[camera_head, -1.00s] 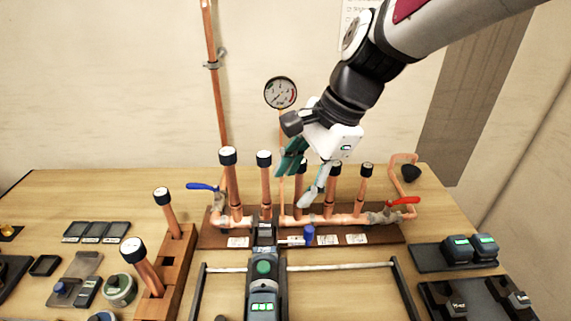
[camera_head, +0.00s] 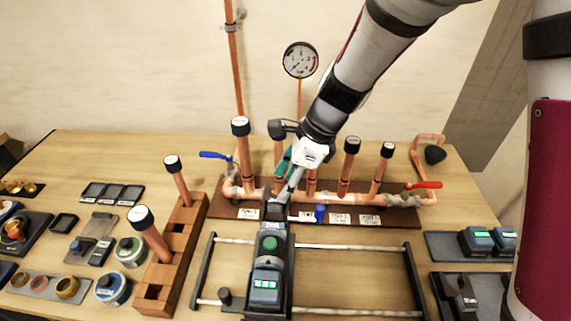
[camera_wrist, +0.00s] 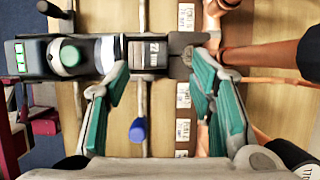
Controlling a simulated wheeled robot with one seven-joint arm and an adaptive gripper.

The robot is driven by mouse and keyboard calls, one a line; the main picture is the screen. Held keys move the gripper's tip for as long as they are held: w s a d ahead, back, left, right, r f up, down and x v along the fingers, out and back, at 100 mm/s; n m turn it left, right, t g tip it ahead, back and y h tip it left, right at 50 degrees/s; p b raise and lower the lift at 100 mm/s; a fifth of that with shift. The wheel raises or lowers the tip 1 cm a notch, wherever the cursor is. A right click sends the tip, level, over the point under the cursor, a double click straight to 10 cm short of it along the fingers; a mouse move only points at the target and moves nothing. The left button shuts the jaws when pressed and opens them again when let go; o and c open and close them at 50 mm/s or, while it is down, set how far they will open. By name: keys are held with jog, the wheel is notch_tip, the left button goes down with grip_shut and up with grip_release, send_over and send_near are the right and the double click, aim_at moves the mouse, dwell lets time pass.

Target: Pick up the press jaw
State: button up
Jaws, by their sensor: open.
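The press tool (camera_head: 267,268), grey and black with a green button and a lit green display, lies on the rack in the middle of the table. A dark press jaw (camera_head: 273,211) sits at its front end, by the manifold board. In the wrist view the press jaw (camera_wrist: 150,53) shows a label reading about 22, joined to the press tool (camera_wrist: 35,58). My gripper (camera_head: 283,184) is open and empty above the jaw. In the wrist view its green-padded fingertips (camera_wrist: 155,68) lie on either side of the jaw; contact cannot be told.
The copper manifold (camera_head: 250,193) with upright black-capped pipes stands just behind. Another dark jaw (camera_head: 462,293) lies on a right-hand tray, below two batteries (camera_head: 476,241). A wooden block (camera_head: 180,240) stands left.

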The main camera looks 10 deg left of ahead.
aim_at(275, 200)
jog(key=shift+s+x, duration=0.15)
jog(key=shift+x, duration=1.2)
jog(key=shift+s+x, duration=0.15)
jog(key=shift+x, duration=1.2)
jog(key=shift+c, duration=0.2)
grip_shut()
